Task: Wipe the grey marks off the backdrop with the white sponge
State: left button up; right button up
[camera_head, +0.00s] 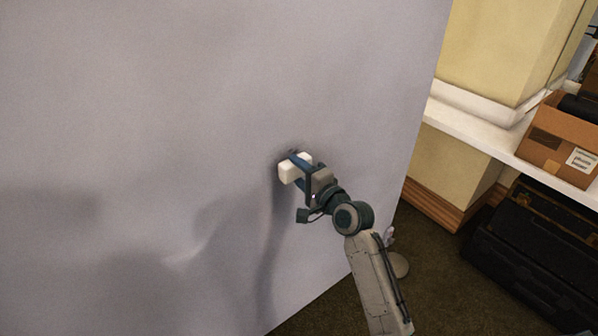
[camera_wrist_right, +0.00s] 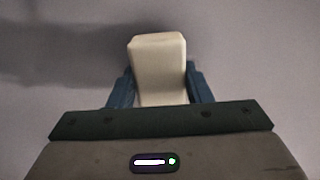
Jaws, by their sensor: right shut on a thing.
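The white sponge (camera_head: 289,172) is held in my right gripper (camera_head: 300,166) against or very near the pale grey backdrop (camera_head: 130,90). The right wrist view shows the sponge (camera_wrist_right: 157,65) between the two blue fingers of the gripper (camera_wrist_right: 158,85), which are shut on it. A small dark grey mark (camera_head: 296,151) shows on the backdrop just above the sponge; part of it may be hidden behind the sponge and gripper. Whether the sponge touches the surface I cannot tell. My left gripper is not in view.
Broad soft shadows lie on the backdrop's lower left. To the right, beyond its edge, a white ledge (camera_head: 470,125) carries a cardboard box (camera_head: 555,150). Dark cases (camera_head: 530,245) stand below on the brown carpet (camera_head: 440,290). A small pale round object (camera_head: 399,265) sits behind my right arm.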

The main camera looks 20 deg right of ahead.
jog(key=shift+x, duration=0.9)
